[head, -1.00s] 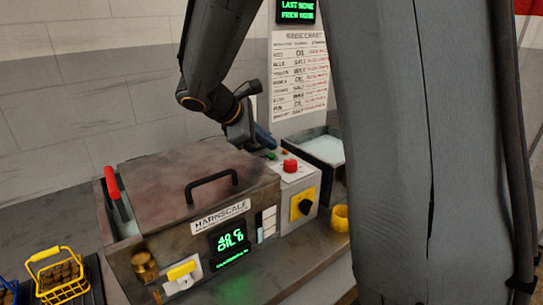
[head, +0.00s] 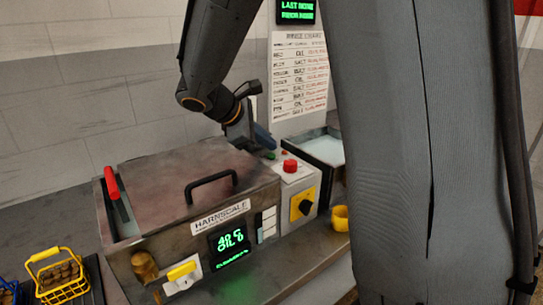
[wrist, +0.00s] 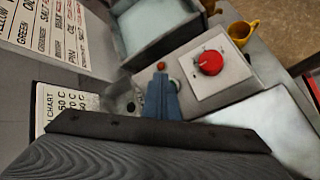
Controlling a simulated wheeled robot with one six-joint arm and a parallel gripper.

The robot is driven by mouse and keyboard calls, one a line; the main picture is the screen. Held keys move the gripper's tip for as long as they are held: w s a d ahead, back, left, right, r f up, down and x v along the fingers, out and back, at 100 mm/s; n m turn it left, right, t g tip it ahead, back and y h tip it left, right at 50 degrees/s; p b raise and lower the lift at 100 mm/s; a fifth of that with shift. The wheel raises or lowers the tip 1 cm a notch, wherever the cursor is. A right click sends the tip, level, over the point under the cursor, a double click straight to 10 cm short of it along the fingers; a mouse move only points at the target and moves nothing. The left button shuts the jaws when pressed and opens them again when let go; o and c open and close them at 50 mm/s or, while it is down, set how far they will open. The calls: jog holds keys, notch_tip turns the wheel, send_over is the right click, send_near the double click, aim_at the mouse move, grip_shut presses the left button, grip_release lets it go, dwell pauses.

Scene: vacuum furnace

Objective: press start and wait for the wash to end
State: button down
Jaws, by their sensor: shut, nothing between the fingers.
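The wash machine (head: 222,180), labelled HARNSCALE, has its brown lid down. Its green display (head: 230,241) reads about "40 C, OIL 0", with a smaller line below that I cannot read surely. My gripper (head: 263,137) is shut and empty, pointing down just behind the green button. In the wrist view its blue fingertips (wrist: 163,98) are beside a greenish button (wrist: 175,83), partly covering it; I cannot tell if they touch.
A yellow panel with a black knob (head: 302,205) is on the machine's front. A yellow cup (head: 340,218) stands to its right. An open tank (head: 322,150) is behind. A yellow basket of parts (head: 60,272) is at left. A chart (head: 300,75) hangs on the wall.

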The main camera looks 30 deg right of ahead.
jog(key=shift+f, duration=0.15)
dwell(0.4)
jog(key=shift+f, duration=0.3)
jog(key=shift+f+b, duration=0.35)
jog(key=shift+b, duration=0.05)
dwell(0.7)
jog(key=shift+r, duration=0.15)
jog(key=shift+r+p, duration=0.65)
jog(key=shift+p, duration=0.1)
notch_tip(320, 180, up, 5)
jog(key=p, duration=0.4)
dwell(0.9)
